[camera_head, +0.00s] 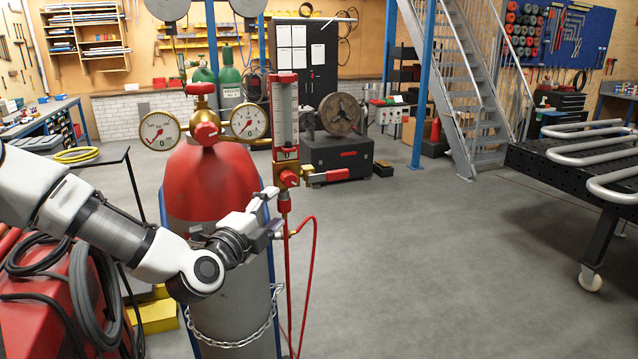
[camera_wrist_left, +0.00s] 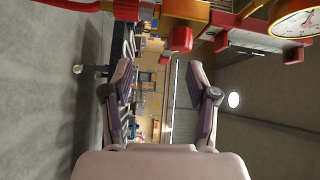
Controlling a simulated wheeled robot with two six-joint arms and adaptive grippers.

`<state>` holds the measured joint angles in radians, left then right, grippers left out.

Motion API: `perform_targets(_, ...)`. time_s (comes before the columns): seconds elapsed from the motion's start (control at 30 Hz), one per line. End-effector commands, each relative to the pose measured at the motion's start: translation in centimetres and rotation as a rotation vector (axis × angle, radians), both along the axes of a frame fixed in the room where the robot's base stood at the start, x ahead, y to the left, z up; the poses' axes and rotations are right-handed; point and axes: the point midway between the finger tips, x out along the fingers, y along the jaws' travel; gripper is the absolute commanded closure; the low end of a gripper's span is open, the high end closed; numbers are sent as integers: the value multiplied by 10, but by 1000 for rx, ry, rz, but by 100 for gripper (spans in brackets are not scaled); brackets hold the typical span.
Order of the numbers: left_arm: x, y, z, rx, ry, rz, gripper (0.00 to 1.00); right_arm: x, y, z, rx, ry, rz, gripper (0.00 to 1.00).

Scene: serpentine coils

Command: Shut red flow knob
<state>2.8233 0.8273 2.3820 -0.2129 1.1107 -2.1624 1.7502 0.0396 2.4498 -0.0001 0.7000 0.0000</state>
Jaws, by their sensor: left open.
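The red flow knob (camera_head: 289,178) sits at the foot of the upright flowmeter (camera_head: 285,115), on a brass body. A red knob (camera_wrist_left: 181,39) also shows in the left wrist view, above and beyond the fingertips. My left gripper (camera_head: 272,212) is open and empty, just below and left of the flow knob in the head view. In the left wrist view its two fingers (camera_wrist_left: 160,78) stand well apart with nothing between them. My gripper appears apart from the knob. My right gripper is not in view.
A red-topped gas cylinder (camera_head: 212,180) stands behind my left arm, with two gauges and a chain (camera_head: 235,340). A red-handled valve (camera_head: 328,176) juts right of the flowmeter, and a red hose (camera_head: 313,260) hangs below. The floor to the right is clear up to a black table (camera_head: 560,172).

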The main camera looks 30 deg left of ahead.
Motion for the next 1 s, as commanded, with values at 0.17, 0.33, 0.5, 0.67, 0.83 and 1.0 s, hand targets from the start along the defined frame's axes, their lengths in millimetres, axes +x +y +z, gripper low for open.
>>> perform_targets(0.17, 5, 2, 30, -3, -48, 4, 41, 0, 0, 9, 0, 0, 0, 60)
perform_targets(0.33, 35, 4, 33, 2, -43, 2, 41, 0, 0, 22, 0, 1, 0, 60)
perform_targets(0.5, 65, 7, 34, -2, -44, 2, 41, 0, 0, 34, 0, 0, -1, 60)
perform_targets(0.67, 76, 7, 32, -5, -46, 0, 41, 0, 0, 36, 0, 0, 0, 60)
perform_targets(0.83, 76, 7, 31, -6, -46, 0, 41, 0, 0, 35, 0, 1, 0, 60)
perform_targets(1.0, 76, 7, 31, -6, -46, 1, 94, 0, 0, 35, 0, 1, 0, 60)
